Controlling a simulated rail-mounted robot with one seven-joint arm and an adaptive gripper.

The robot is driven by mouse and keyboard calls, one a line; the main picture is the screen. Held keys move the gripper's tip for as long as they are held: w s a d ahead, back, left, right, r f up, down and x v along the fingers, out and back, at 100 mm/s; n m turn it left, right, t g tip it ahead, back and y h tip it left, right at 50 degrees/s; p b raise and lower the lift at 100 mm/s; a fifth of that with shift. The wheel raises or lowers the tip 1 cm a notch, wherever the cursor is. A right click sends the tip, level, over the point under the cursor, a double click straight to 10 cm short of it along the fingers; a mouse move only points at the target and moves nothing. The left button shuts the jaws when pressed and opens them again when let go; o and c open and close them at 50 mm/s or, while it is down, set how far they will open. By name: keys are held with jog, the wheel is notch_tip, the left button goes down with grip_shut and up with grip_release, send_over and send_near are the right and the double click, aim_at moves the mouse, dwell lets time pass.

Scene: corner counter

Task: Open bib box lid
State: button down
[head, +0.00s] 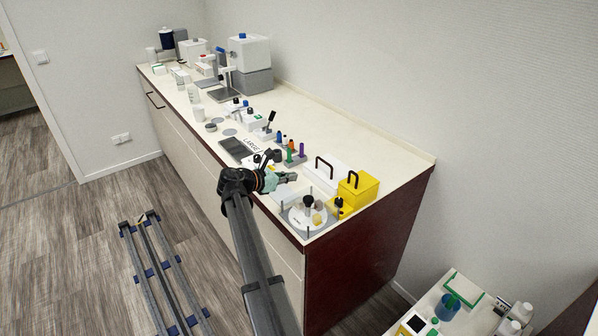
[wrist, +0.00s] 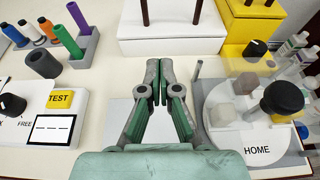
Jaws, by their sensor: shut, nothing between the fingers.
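A white box (head: 318,182) with a dark arched handle stands on the counter. Beside it on the right is a yellow box (head: 368,190), also with a dark handle on top. In the wrist view the white box (wrist: 170,40) is straight ahead and the yellow box (wrist: 243,24) is at the upper right; the tops of both handles are cut off. I cannot tell from any label which one is the bib box. Both look closed. My gripper (head: 294,177) is shut and empty, on the near side of the white box and apart from it. Its fingertips (wrist: 159,68) point toward the white box's front.
A round white platform marked HOME (wrist: 262,138) with a black knob (wrist: 282,98) stands close on the right. A grey rack (wrist: 83,49) with coloured tubes is at the left. A device labelled TEST (wrist: 60,99) is at the near left. Bare counter lies before the white box.

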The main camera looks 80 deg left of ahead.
aim_at(315, 173)
jog(key=x, duration=0.2)
jog(key=p+x, duration=0.1)
jog(key=x, duration=0.2)
jog(key=p+x, duration=0.1)
jog(key=x, duration=0.2)
jog(key=shift+w+a+r, duration=0.1)
jog(key=shift+a+r, duration=0.05)
jog(key=shift+r, duration=0.1)
jog(key=shift+w+a+r+p, duration=0.3)
jog(key=shift+w+r+p, duration=0.3)
jog(key=shift+r+p, duration=0.3)
jog(key=shift+w+a+r, duration=0.15)
jog(key=shift+w+r, duration=0.3)
jog(key=shift+r, duration=0.15)
jog(key=shift+r, duration=0.1)
